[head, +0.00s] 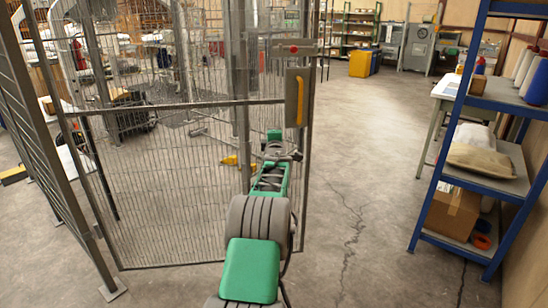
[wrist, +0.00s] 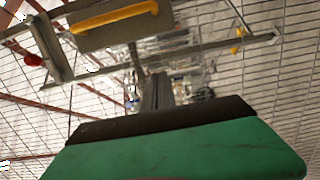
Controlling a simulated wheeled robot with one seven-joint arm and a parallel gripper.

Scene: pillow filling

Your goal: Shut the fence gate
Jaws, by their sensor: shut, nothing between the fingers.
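The fence gate (head: 160,190) is a wire-mesh panel in a grey metal frame, left of centre in the head view. Its right edge carries a plate with a yellow handle (head: 300,97) and, above it, a grey latch bar with a red knob (head: 294,48). The yellow handle (wrist: 113,16) and red knob (wrist: 33,60) also show at the top left of the wrist view. My green gripper (head: 276,140) is in front of the mesh, below and left of the handle. It is shut and empty; its fingertips are small and hard to make out. I cannot tell whether it touches the gate.
A blue shelf unit (head: 440,155) with a cardboard box (head: 452,211) and sacks stands at the right. Bare concrete floor (head: 360,190) lies between gate and shelf. A slatted fence panel (head: 35,130) is at the left. A yellow bin (head: 360,63) stands far back.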

